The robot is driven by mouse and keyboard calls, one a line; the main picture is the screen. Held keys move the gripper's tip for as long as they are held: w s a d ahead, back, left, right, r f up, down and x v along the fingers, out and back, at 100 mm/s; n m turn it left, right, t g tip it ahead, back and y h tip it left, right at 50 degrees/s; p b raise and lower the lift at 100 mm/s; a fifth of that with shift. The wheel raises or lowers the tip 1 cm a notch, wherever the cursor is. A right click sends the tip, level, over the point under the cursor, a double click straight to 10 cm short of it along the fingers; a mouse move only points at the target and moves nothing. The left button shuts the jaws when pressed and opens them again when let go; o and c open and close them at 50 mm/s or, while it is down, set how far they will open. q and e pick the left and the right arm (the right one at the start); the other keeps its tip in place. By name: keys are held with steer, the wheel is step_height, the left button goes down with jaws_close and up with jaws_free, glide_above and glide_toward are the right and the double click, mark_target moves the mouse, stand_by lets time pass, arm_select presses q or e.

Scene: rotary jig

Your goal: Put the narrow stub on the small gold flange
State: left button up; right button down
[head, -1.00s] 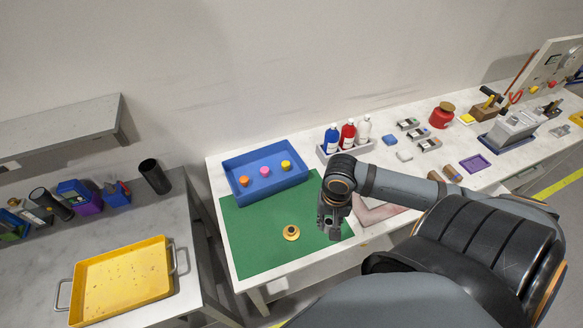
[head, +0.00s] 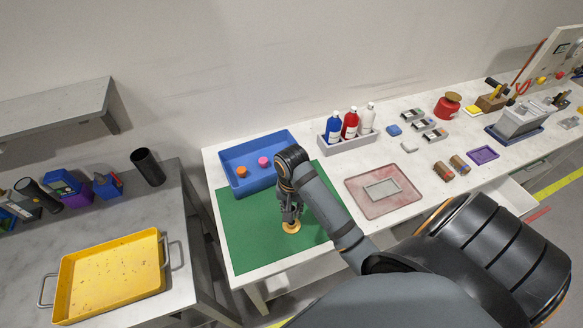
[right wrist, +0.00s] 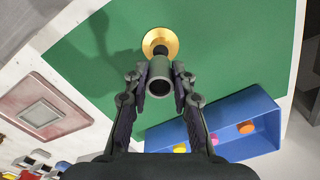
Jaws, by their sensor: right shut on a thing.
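The small gold flange (head: 291,228) lies on the green mat (head: 250,240). It also shows in the right wrist view (right wrist: 160,42), with a dark centre. My right gripper (head: 291,213) is directly above the flange, pointing down. In the right wrist view my right gripper (right wrist: 160,88) is shut on the narrow stub (right wrist: 159,83), a dark grey hollow cylinder. The stub's open end faces the camera and its far end points at the flange. I cannot tell whether stub and flange touch. My left gripper is not in view.
A blue tray (head: 228,163) with several coloured pieces stands behind the mat. A grey bottle rack (head: 347,146) and a pinkish plate (head: 400,205) are to the right. A yellow tray (head: 108,280) is on the left table. The mat around the flange is clear.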

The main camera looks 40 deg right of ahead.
mark_target(292, 209)
step_height(292, 209, down, 3)
steer(key=shift+a+r, duration=0.1)
steer(key=shift+r, duration=0.05)
steer(key=shift+f, duration=0.2)
steer(key=c, duration=1.1)
jaws_free()
steer(key=shift+f, duration=0.1)
steer(key=shift+r, duration=0.3)
step_height(292, 209, up, 6)
steer(key=shift+w+r+p, duration=0.1)
steer(key=shift+r+p, duration=0.1)
steer(key=shift+p, duration=0.65)
step_height(292, 209, up, 5)
steer(key=p, duration=0.5)
steer(key=shift+r, duration=0.2)
